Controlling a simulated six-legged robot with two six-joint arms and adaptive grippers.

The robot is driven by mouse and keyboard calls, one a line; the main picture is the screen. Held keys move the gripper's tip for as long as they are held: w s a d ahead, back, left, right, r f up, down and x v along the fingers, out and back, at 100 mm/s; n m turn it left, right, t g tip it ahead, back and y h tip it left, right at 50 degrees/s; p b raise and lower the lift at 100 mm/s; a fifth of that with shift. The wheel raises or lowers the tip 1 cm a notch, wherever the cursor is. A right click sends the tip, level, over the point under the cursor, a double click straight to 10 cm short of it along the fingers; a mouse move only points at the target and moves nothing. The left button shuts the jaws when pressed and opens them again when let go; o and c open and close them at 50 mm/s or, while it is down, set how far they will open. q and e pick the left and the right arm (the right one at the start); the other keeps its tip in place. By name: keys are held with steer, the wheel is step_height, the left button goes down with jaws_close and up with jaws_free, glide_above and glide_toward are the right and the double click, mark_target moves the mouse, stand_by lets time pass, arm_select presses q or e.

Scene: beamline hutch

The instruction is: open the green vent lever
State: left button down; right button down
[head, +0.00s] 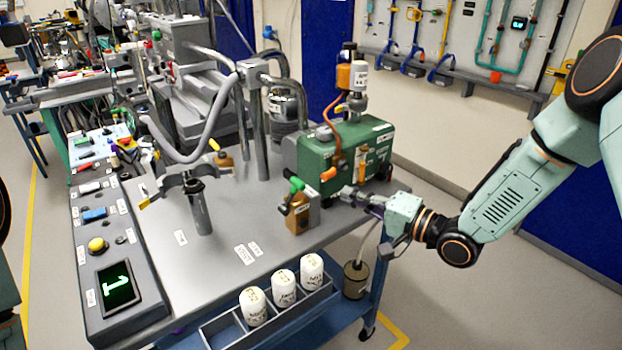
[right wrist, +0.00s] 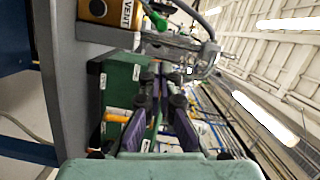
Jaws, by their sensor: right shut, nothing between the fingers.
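The green vent lever (head: 296,184) sits on top of a small brass-coloured vent block (head: 302,215) near the table's right edge. In the right wrist view, the green lever (right wrist: 156,18) shows at the top, beside the block marked VENT (right wrist: 108,10). My right gripper (head: 346,194) is to the right of the block, in front of the green pump box (head: 352,150), apart from the lever. Its fingers (right wrist: 160,80) also show in the wrist view, shut and empty. My left gripper is not in view.
An orange handle (head: 329,173) sticks out of the pump box close to my right gripper. A clamp stand (head: 200,212) stands left of the vent block. White bottles (head: 283,287) stand in a rack at the table's front. Bare tabletop lies between.

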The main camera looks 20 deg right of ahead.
steer(key=b+x, duration=0.1)
steer(key=x, duration=0.8)
steer(key=shift+w+a, duration=0.2)
steer(key=shift+w, duration=0.05)
steer(key=shift+s+a+r, duration=0.1)
steer(key=shift+r+n, duration=0.15)
steer(key=shift+n, duration=0.15)
steer(key=shift+a+r+p, duration=0.1)
steer(key=shift+a+p, duration=0.05)
steer(key=shift+p, duration=0.15)
